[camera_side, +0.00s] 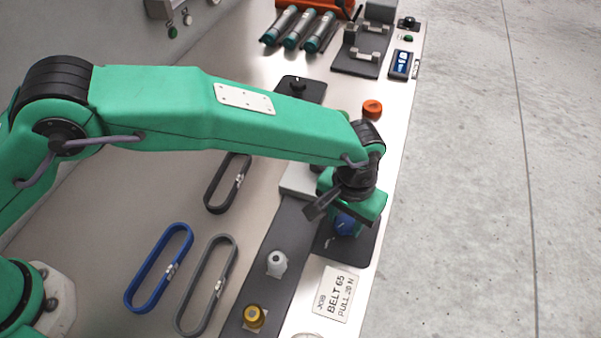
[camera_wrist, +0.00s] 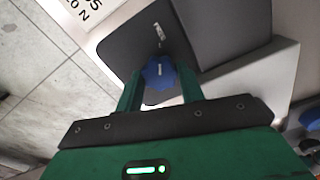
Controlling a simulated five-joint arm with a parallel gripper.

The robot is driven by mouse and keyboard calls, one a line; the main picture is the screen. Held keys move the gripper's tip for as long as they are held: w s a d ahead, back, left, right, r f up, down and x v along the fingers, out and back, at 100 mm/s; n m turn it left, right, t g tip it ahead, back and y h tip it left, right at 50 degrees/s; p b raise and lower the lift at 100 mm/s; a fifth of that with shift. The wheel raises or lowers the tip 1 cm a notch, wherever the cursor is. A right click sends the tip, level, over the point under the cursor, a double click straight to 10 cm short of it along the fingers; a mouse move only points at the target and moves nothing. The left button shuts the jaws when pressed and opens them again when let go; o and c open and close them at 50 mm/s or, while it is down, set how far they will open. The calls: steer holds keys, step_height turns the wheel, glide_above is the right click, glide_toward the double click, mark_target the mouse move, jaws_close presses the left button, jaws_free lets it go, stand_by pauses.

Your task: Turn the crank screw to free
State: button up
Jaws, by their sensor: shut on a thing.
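The crank screw appears to be the blue lobed knob (camera_wrist: 159,72), standing on a dark square plate (camera_wrist: 118,48). It has a pale mark on its top, in line with a small light marking (camera_wrist: 158,33) on the plate that is too small to read. In the wrist view my gripper (camera_wrist: 158,84) has its two green fingers on either side of the knob, shut on it. In the side view the blue knob (camera_side: 345,224) shows partly under my gripper (camera_side: 342,218), which hides the rest.
A card reading "JOB BELT 65 PULL 20 N" (camera_side: 334,294) lies near the plate. A grey cone-shaped piece (camera_side: 277,264) and a yellow knob (camera_side: 254,317) stand to the left. Blue (camera_side: 159,268) and dark belts lie farther left. An orange cap (camera_side: 372,108) stands behind my wrist.

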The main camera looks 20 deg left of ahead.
mark_target(344, 221)
stand_by(0.4)
steer(key=o, duration=1)
steer(key=shift+r, duration=3.95)
steer(key=shift+a, duration=0.1)
